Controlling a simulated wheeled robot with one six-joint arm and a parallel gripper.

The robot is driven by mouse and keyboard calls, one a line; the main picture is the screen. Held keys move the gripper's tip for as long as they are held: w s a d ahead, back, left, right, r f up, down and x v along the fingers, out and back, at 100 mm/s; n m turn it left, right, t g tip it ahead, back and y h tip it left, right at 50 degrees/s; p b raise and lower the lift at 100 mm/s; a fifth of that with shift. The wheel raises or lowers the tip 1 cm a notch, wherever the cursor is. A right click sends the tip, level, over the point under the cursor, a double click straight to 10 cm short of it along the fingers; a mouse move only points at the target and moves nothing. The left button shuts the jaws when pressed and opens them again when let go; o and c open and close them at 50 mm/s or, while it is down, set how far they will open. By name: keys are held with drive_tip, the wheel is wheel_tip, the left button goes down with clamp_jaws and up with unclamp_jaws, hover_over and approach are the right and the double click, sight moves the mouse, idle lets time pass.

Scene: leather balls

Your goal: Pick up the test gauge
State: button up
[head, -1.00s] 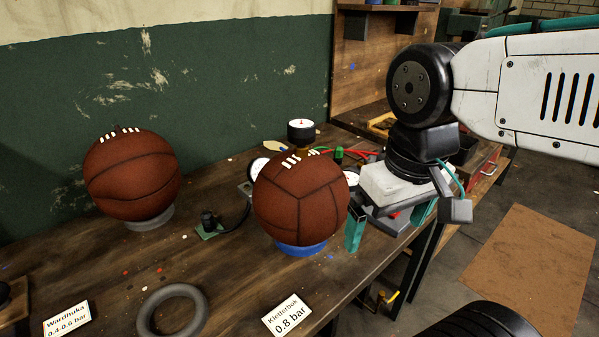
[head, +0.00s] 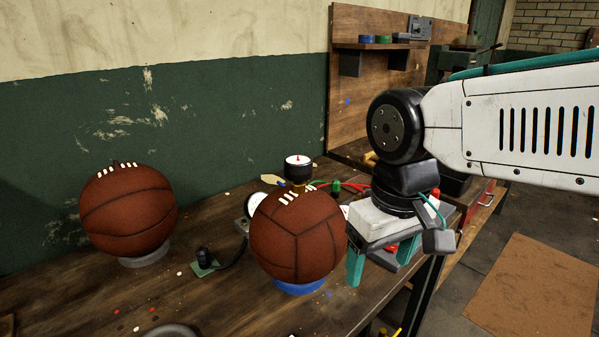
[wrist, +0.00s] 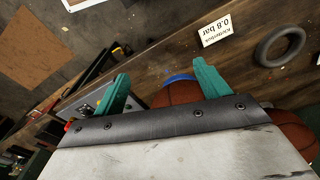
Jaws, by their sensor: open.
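A round gauge with a white face and dark body (head: 298,168) stands behind the right-hand leather ball (head: 297,235), its face turned up. I cannot tell for sure which is the test gauge. My gripper (head: 378,262) is open and empty, pointing down, just right of the right-hand ball. In the wrist view its teal fingers (wrist: 160,76) are spread, with the ball (wrist: 182,94) partly hidden below them. No gauge face shows in the wrist view.
The right-hand ball sits on a blue ring (head: 300,286). Another ball (head: 128,210) sits on a grey ring to the left. A small green-based part (head: 205,264) with a black cable lies between. A 0.8 bar card (wrist: 217,28) and a loose ring (wrist: 280,46) lie on the bench.

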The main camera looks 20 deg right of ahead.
sight(298, 160)
drive_tip(key=shift+n+g, duration=0.3)
drive_tip(key=shift+g, duration=0.3)
drive_tip(key=w+r, duration=0.2)
drive_tip(key=w, duration=0.5)
drive_tip(key=w+a+r, duration=0.1)
drive_tip(key=w+r, duration=0.2)
drive_tip(key=w, duration=0.3)
drive_tip(key=w+a+r, duration=0.1)
drive_tip(key=w+r, duration=0.2)
drive_tip(key=w, duration=0.4)
drive_tip(key=shift+w, duration=0.3)
drive_tip(key=w+r, duration=0.3)
drive_tip(key=shift+w+a, duration=0.15)
drive_tip(key=shift+w, duration=0.05)
drive_tip(key=shift+r, duration=0.35)
drive_tip(key=f, duration=0.5)
drive_tip(key=s+f, duration=0.1)
drive_tip(key=f, duration=0.1)
drive_tip(key=shift+s+a+f, duration=0.1)
drive_tip(key=shift+a+f, duration=0.2)
drive_tip(key=shift+a, duration=0.05)
drive_tip(key=c, duration=1.1)
drive_tip(key=shift+o, duration=0.2)
drive_tip(key=shift+r, duration=0.1)
